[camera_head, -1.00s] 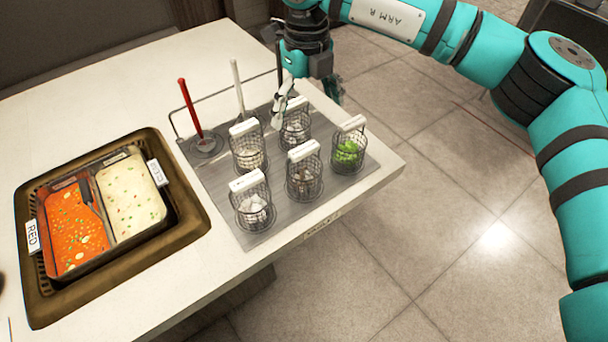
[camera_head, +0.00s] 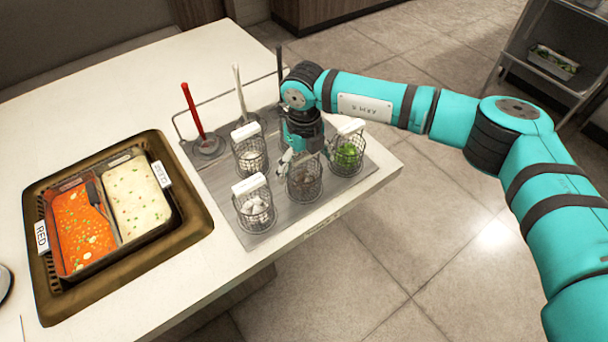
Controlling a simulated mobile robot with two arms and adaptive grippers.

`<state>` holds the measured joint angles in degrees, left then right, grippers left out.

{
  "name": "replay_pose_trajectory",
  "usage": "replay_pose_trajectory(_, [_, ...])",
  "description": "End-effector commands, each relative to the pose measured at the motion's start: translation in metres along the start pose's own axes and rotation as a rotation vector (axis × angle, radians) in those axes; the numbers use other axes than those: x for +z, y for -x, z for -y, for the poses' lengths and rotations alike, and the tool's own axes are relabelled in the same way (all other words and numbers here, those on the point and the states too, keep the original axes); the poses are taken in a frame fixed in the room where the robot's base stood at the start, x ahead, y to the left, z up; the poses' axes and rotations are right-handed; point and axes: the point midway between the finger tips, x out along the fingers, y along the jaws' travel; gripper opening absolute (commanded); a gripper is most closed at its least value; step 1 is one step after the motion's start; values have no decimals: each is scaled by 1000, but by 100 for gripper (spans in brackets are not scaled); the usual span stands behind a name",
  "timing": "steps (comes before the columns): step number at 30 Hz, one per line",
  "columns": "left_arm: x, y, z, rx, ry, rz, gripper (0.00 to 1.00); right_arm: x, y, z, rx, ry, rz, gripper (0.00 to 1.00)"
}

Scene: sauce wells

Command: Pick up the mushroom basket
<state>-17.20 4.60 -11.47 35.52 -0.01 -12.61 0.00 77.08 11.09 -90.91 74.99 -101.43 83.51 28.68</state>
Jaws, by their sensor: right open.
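A wire basket with dark brownish pieces (camera_head: 304,184), which look like mushrooms, stands in the front row of the grey mat, between the basket of white pieces (camera_head: 256,212) and the basket of green leaves (camera_head: 347,157). My right gripper (camera_head: 304,157) is open, pointing down right over the brownish basket's top. It hides that basket's white handle and upper rim, and I cannot tell if it touches them. One finger shows at the left of the rim. My left gripper is not in view.
Another basket with pale contents (camera_head: 250,152) stands behind, and the gripper covers the back-row basket beside it. A red ladle (camera_head: 193,108) and a white ladle (camera_head: 239,90) stand at the back. A two-part soup pot (camera_head: 130,205) sits at left. The table's left back is clear.

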Motion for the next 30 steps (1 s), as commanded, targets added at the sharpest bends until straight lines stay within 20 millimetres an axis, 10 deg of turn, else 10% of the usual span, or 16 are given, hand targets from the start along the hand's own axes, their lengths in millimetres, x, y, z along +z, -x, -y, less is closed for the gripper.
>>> replay_pose_trajectory(9, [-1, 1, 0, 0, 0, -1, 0, 0, -7, 0, 0, 1, 0, 100])
replay_pose_trajectory(22, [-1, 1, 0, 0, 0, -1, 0, 0, -7, 0, 0, 0, 0, 44])
replay_pose_trajectory(30, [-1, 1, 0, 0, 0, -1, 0, 0, -7, -1, 2, 1, 0, 42])
